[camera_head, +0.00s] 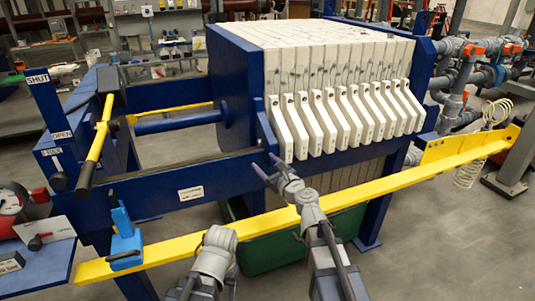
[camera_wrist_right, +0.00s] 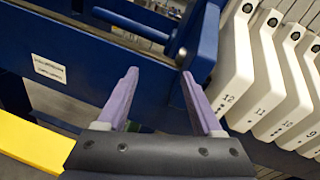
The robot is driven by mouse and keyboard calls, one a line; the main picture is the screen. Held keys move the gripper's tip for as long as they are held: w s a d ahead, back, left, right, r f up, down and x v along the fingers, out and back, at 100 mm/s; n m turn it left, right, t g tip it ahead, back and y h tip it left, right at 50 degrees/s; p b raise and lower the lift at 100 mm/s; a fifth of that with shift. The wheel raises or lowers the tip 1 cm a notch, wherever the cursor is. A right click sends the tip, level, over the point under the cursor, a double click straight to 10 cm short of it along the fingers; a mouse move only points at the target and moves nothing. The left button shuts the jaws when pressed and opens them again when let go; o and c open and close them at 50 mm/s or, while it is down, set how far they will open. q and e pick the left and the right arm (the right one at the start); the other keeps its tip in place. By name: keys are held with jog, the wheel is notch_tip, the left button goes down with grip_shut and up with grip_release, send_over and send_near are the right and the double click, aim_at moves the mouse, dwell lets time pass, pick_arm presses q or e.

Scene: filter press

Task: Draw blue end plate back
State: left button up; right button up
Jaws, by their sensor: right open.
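The blue end plate (camera_head: 238,88) stands upright against the left end of the white filter plate stack (camera_head: 330,50), with no clear gap between them. In the right wrist view, the blue end plate (camera_wrist_right: 206,45) is just beyond my right finger, and a blue bar handle (camera_wrist_right: 140,25) with a rounded end juts to its left. My right gripper (camera_head: 267,164) is open and empty, below and in front of the end plate's lower edge. In the right wrist view its two purple fingers (camera_wrist_right: 160,75) are spread below the bar handle, apart from it. My left gripper is out of view.
A blue side rail (camera_head: 190,180) runs left of the gripper. A long yellow bar (camera_head: 400,182) crosses in front of the press. A yellow-handled lever (camera_head: 98,140) and SHUT/OPEN post (camera_head: 45,100) stand left. Numbered white plate handles (camera_head: 330,118) hang right. A green trough (camera_head: 280,248) lies below.

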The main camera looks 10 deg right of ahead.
aim_at(274, 153)
jog(key=d+m, duration=0.1)
jog(key=w+d+m+h, duration=0.1)
jog(key=m, duration=0.1)
jog(key=d+m+t, duration=0.1)
jog(key=d, duration=0.1)
jog(key=shift+w+r+h, duration=0.3)
jog(key=shift+h, duration=0.1)
jog(key=shift+m, duration=0.3)
jog(key=shift+w, duration=0.45)
jog(key=x, duration=0.7)
jog(key=shift+w+a+r, duration=0.1)
jog(key=shift+w+a, duration=0.05)
jog(key=shift+w, duration=0.2)
grip_shut()
